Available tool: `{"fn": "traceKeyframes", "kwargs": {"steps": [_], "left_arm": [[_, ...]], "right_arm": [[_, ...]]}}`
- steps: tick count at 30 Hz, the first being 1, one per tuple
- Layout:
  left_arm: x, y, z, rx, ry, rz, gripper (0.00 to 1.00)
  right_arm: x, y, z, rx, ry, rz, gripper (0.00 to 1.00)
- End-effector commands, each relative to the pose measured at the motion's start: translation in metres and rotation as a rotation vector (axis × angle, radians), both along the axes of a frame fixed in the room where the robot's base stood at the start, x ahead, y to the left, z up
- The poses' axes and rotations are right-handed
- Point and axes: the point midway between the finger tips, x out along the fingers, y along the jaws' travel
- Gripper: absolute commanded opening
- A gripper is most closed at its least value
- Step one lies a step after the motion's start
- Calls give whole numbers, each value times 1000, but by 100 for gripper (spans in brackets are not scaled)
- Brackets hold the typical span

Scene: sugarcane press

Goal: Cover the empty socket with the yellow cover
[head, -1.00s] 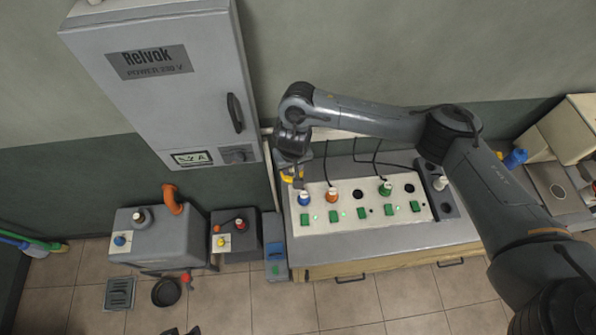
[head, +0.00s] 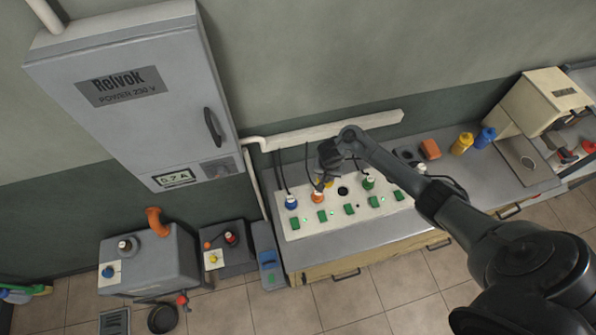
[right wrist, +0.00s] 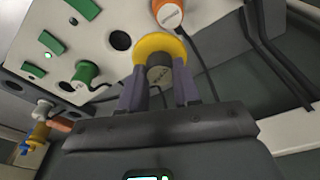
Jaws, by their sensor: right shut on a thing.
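The yellow cover (right wrist: 152,46) is a round cap with a dark grey stub, held between the fingers of my right gripper (right wrist: 158,92). In the head view my right gripper (head: 326,184) hovers over the back of the white socket panel (head: 300,229), close to the orange plug (head: 318,197). An empty round socket (head: 342,191) lies between the orange plug and the green plug (head: 368,183). In the right wrist view this socket (right wrist: 121,40) is open, left of the cover. Another dark hole (right wrist: 66,87) shows beyond the green plug (right wrist: 86,72). My left gripper is out of view.
A blue plug (head: 291,203) stands at the panel's left end. Green switches (head: 349,210) line the front. Cables rise behind the plugs. A grey cabinet (head: 130,110) hangs at left. An orange block (head: 430,149) and a yellow bottle (head: 462,144) stand to the right.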

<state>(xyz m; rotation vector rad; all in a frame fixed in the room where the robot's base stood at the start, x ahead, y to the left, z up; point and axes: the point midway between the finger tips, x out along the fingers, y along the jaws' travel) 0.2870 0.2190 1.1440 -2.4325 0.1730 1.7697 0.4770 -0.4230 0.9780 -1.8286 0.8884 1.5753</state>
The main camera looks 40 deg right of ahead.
Motion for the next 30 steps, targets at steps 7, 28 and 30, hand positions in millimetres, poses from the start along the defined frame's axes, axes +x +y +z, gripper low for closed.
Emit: {"fn": "traceKeyframes", "kwargs": {"steps": [7, 28, 30], "left_arm": [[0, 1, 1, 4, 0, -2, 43], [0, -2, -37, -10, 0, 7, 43], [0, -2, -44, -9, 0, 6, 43]], "right_arm": [[-40, -47, -19, 0, 0, -94, 2], [-53, -63, -55, 1, -3, -123, 2], [-53, -63, -61, 2, -3, -123, 2]]}}
